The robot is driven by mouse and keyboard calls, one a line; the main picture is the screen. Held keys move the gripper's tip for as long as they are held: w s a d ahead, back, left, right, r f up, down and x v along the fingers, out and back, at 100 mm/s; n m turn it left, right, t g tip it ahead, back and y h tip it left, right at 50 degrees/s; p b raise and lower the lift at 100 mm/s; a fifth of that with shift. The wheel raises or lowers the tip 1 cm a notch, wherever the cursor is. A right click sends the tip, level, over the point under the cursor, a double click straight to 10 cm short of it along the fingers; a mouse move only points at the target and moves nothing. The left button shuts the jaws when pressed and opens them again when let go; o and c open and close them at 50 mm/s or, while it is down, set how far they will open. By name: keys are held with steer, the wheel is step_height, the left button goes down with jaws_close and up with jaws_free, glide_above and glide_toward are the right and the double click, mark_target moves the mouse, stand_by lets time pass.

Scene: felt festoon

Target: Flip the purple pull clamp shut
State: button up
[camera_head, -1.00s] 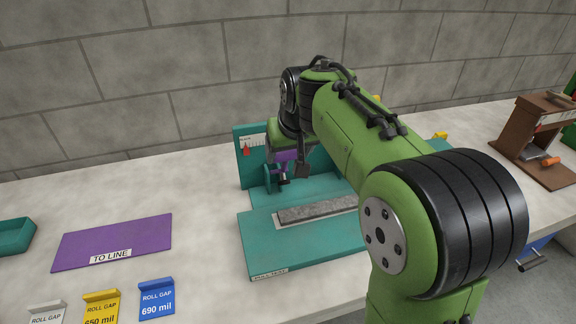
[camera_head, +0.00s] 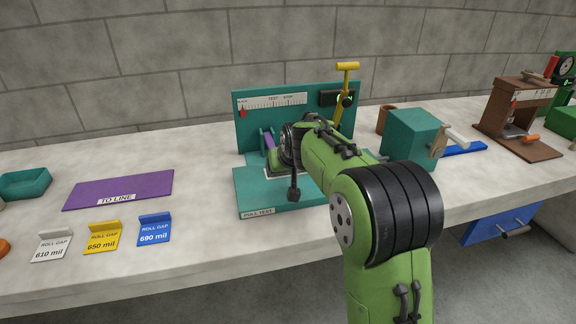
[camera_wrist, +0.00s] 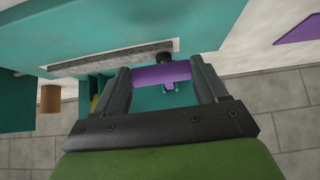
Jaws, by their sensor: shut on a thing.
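The purple pull clamp (camera_head: 269,141) is at the left of the teal pull-test stand (camera_head: 240,122), partly hidden by my arm in the head view. In the wrist view a purple bar of the clamp (camera_wrist: 160,75) spans between the two fingers of my gripper (camera_wrist: 160,70). My gripper is shut on it. In the head view my gripper is hidden behind my wrist.
A yellow lever (camera_head: 345,85) rises at the stand's right. A teal box (camera_head: 410,133) with a pale handle stands further right. A purple TO LINE mat (camera_head: 120,186) and several roll-gap cards (camera_head: 103,237) lie left. The bench between mat and stand is clear.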

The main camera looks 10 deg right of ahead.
steer(key=shift+s+f, duration=0.35)
steer(key=shift+f, duration=0.55)
steer(key=o, duration=1.5)
steer(key=shift+w, duration=0.2)
steer(key=shift+r, duration=0.2)
steer(key=shift+r, duration=0.1)
steer(key=p+v, duration=0.3)
steer(key=v, duration=1.2)
steer(key=shift+s+r, duration=0.25)
